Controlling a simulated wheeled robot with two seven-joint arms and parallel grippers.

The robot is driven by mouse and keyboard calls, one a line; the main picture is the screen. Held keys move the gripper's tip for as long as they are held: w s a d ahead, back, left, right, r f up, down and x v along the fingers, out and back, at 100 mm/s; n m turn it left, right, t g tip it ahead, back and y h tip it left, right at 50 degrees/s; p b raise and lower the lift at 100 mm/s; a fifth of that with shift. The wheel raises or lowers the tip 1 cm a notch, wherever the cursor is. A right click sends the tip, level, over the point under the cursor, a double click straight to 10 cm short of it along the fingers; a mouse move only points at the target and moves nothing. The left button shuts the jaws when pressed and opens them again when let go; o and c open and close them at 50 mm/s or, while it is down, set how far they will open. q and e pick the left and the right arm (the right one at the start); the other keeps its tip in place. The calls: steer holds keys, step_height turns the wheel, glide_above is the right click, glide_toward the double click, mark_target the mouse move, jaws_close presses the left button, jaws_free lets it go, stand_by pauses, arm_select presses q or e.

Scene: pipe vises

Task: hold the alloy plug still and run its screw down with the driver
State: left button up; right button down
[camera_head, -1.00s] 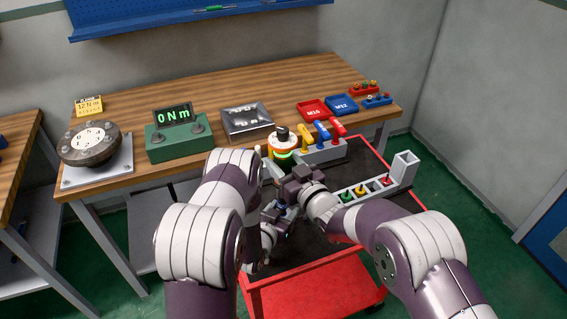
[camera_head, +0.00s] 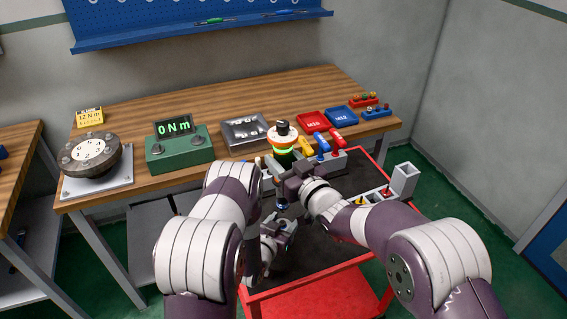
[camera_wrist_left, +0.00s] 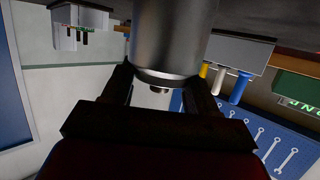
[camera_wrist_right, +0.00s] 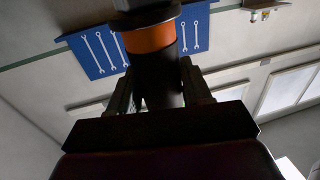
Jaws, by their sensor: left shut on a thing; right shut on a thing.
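The alloy plug (camera_wrist_left: 172,40) is a smooth grey metal cylinder, large in the left wrist view. My left gripper (camera_wrist_left: 160,92) is shut on it, with a dark finger on each side. In the head view my left gripper (camera_head: 284,226) is low over the trolley, and the plug is hard to make out there. The driver (camera_wrist_right: 155,75) is a dark cylinder with an orange band, in the right wrist view. My right gripper (camera_wrist_right: 160,92) is shut on it. In the head view my right gripper (camera_head: 288,184) is above the left one. I cannot tell whether driver and screw touch.
The red trolley (camera_head: 320,290) with a dark top lies beneath both hands. A rack with yellow, blue and red handles (camera_head: 322,142) and a lamp with a green ring (camera_head: 282,140) stand beyond. The bench holds a green meter (camera_head: 178,145) reading 0 Nm and red and blue trays (camera_head: 341,114).

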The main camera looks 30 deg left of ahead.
arm_select(q)
steer(key=shift+s+f, duration=0.2)
steer(key=shift+f, duration=0.1)
steer(key=o, duration=1.2)
steer(key=shift+o, duration=1.2)
steer(key=shift+w+r, duration=0.1)
steer(key=shift+w, duration=0.1)
steer(key=shift+s, duration=0.1)
steer(key=a+v, duration=0.1)
steer(key=v, duration=1)
steer(key=shift+s+d+r, duration=0.2)
steer(key=shift+s+d, duration=0.15)
steer(key=shift+d, duration=0.1)
